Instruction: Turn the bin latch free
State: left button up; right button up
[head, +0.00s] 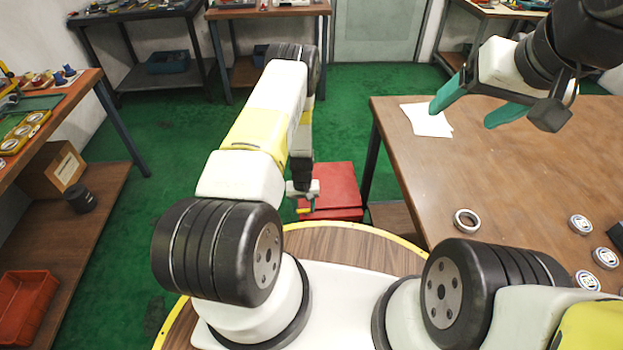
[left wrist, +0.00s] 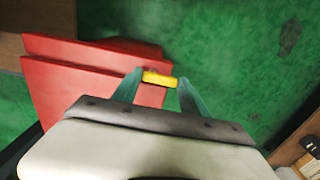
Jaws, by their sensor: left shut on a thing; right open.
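The red bin (head: 336,188) stands on the green floor in front of my base, with its flat red top facing up. In the left wrist view the bin (left wrist: 75,85) lies to the left of and under my left gripper. The latch (left wrist: 158,79) is a short yellow bar. My left gripper (left wrist: 159,80) is shut on it, with one teal fingertip at each end. In the head view the yellow latch (head: 304,210) shows just under my left gripper (head: 303,197), at the bin's left side. My right gripper (head: 476,108) is open and empty above the wooden table.
The wooden table (head: 520,185) to the right holds a plain ring (head: 467,220), several bearing rings (head: 580,224) and white paper (head: 428,120). A left bench has a lower shelf with a red tray (head: 25,305). Green floor left of the bin is clear.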

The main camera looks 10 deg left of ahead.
aim_at(303, 210)
pick_arm(q)
jog(key=shift+w, duration=0.1)
dwell(0.4)
jog(key=o, duration=1.4)
jog(key=shift+r, duration=3.9)
